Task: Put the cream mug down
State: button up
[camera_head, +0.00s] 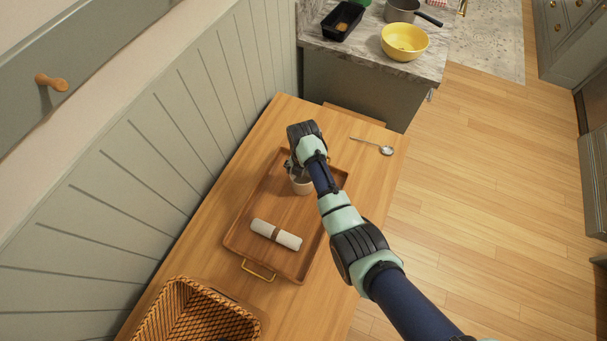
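The cream mug (301,187) shows over the far half of a wooden tray (240,235) on the wooden table. Only its lower, light-coloured side is visible; the arm hides the rest. My gripper (291,170) is at the mug's top, partly hidden behind my own wrist. Its fingers are small and dark here, and I cannot tell whether they are closed on the mug. I also cannot tell whether the mug touches the tray or is held just above it.
A rolled white napkin (276,234) lies on the tray's near half. A spoon (372,145) lies on the table to the right. A rattan basket (196,314) stands at the near left. A counter with a yellow bowl (404,41) is behind.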

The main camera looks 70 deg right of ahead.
notch_tip(320, 180, up, 12)
jog(key=p, duration=0.2)
jog(key=shift+r, duration=0.2)
dwell(0.5)
jog(key=w+a+r+m+t+h, duration=0.1)
jog(key=w+a+r+m+t, duration=0.25)
jog(key=w+a, duration=0.35)
jog(key=w+a+r+m+t+h, duration=0.1)
jog(key=w+a+r+m+t, duration=0.25)
jog(key=a, duration=0.65)
jog(key=a+r+m+t, duration=0.2)
jog(key=a+r+m, duration=0.1)
jog(key=a, duration=0.4)
jog(key=a+r+m+t+y, duration=0.1)
jog(key=a+r+m+t, duration=0.1)
jog(key=a+r, duration=0.4)
jog(key=s+a+r+m+t+y, duration=0.1)
jog(key=a+r+m, duration=0.4)
jog(key=a, duration=0.5)
jog(key=shift+t, duration=0.4)
